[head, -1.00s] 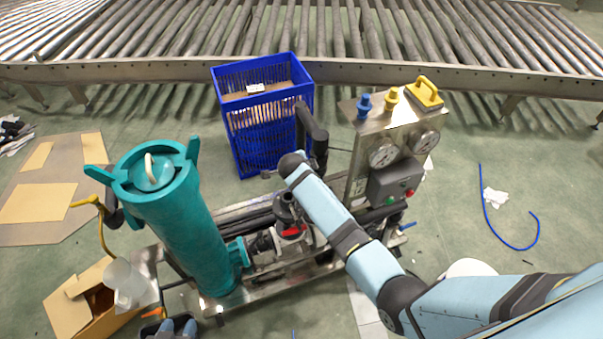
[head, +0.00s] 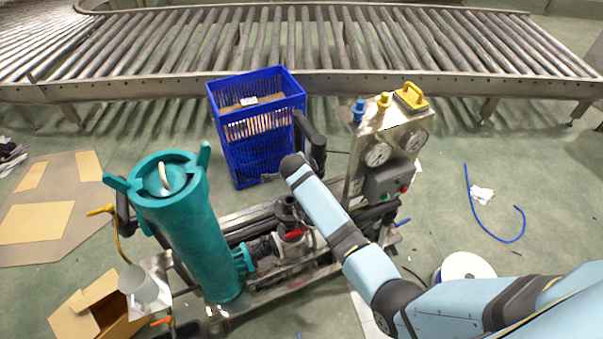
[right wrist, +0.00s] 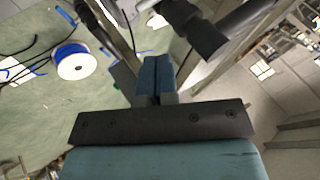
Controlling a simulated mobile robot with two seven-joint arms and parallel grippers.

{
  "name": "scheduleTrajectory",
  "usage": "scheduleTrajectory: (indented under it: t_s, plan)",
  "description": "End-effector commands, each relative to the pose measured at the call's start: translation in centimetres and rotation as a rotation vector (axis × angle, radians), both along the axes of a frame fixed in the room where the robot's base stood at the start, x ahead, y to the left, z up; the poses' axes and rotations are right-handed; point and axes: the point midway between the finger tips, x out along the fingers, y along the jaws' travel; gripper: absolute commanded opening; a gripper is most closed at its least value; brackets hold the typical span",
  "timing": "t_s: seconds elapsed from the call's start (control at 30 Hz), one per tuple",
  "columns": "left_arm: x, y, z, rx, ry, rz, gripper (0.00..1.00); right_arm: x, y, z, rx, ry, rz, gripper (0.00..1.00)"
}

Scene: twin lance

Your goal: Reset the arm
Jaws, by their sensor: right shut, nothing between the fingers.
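My right arm (head: 345,235) comes in from the lower right of the head view and reaches over the steel skid. Its far end is dark and sits near the skid's black handle; I cannot make out the fingers there. In the right wrist view my right gripper (right wrist: 155,75) shows two blue fingers pressed together with nothing between them. A dark bar lies close beyond the fingertips; I cannot tell whether they touch. My left gripper is not in view.
The skid carries a teal filter housing (head: 185,225) and a gauge panel (head: 385,150). A blue crate (head: 258,120) stands behind it, before the roller conveyor (head: 320,45). A white spool (head: 465,267) and blue hose (head: 490,232) lie right. Open floor is at far right.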

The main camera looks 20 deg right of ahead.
Motion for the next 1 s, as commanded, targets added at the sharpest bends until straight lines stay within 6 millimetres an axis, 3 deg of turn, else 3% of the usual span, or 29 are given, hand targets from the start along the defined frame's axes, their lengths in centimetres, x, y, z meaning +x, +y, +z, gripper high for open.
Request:
scheduleTrajectory:
  t_s: [0.23, 0.37, 0.47, 0.6, 0.7, 0.83, 1.0]
  plan:
    - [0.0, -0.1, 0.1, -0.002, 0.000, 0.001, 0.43, 0.0, -0.2, 0.1, -0.001, 0.001, 0.004, 0.00]
    - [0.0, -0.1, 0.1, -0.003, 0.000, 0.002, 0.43, -1.7, -0.2, -1.3, -0.023, 0.016, 0.080, 0.00]
    - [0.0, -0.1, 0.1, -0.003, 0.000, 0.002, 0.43, -5.0, -0.3, -3.4, -0.069, 0.039, 0.239, 0.00]
    - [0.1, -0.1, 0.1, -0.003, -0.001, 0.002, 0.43, -11.6, 0.2, -5.9, -0.178, 0.049, 0.555, 0.00]
    - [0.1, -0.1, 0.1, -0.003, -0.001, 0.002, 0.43, -16.7, 0.8, -6.6, -0.277, 0.034, 0.780, 0.00]
    - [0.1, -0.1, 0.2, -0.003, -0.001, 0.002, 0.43, -23.5, 2.0, -6.3, -0.423, -0.010, 1.049, 0.00]
    - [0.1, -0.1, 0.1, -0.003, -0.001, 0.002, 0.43, -31.1, 3.6, -4.0, -0.626, -0.093, 1.318, 0.00]
